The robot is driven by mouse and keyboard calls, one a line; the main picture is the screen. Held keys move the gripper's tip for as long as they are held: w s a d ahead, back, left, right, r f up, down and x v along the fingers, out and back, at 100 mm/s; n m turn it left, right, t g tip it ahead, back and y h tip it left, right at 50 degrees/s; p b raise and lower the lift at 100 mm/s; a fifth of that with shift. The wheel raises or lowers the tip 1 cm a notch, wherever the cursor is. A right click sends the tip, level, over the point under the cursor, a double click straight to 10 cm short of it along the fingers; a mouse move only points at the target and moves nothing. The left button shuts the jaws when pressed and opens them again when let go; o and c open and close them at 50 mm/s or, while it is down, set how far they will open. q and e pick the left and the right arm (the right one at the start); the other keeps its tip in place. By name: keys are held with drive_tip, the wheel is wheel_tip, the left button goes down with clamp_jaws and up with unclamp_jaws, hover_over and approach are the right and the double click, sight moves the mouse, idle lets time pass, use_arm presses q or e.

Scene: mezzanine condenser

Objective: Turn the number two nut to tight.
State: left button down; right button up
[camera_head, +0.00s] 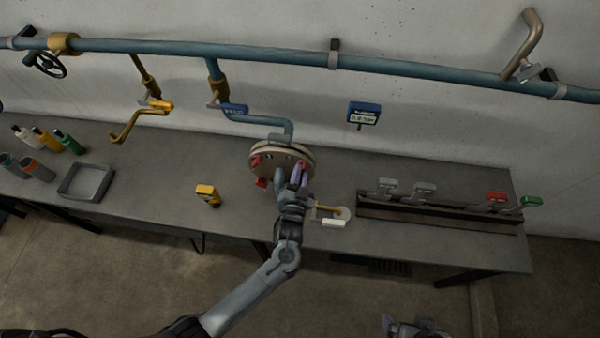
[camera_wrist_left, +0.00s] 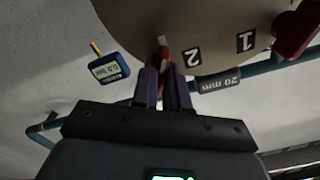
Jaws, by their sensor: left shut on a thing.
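A round tan flange (camera_head: 283,152) with red nuts stands at the end of a blue pipe above the bench. My left gripper (camera_head: 299,177) reaches its lower right side. In the left wrist view its purple fingers (camera_wrist_left: 164,80) are shut on a red nut (camera_wrist_left: 163,53) beside the printed "2" on the flange (camera_wrist_left: 150,15). The fingers hide most of this nut. Another red nut (camera_wrist_left: 298,32) sits beside the "1", clear of the fingers. My right gripper (camera_head: 390,325) is only partly in view at the bottom edge, and its jaws are unclear.
A blue gauge (camera_head: 363,113) is on the wall right of the flange. A yellow device (camera_head: 208,194) and a white block with a yellow handle (camera_head: 334,220) are on the bench. A rack with levers (camera_head: 440,212) stands at right. Bottles (camera_head: 47,139) and a tray (camera_head: 87,181) are at left.

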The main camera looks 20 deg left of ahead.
use_arm(q)
drive_tip(key=c, duration=1.1)
unclamp_jaws()
drive_tip(key=shift+c, duration=0.2)
drive_tip(key=shift+s, duration=0.15)
drive_tip(key=b+v, duration=0.1)
drive_tip(key=v, duration=0.9)
drive_tip(key=shift+s+b, duration=0.25)
drive_tip(key=shift+b, duration=0.15)
drive_tip(key=shift+d, duration=0.15)
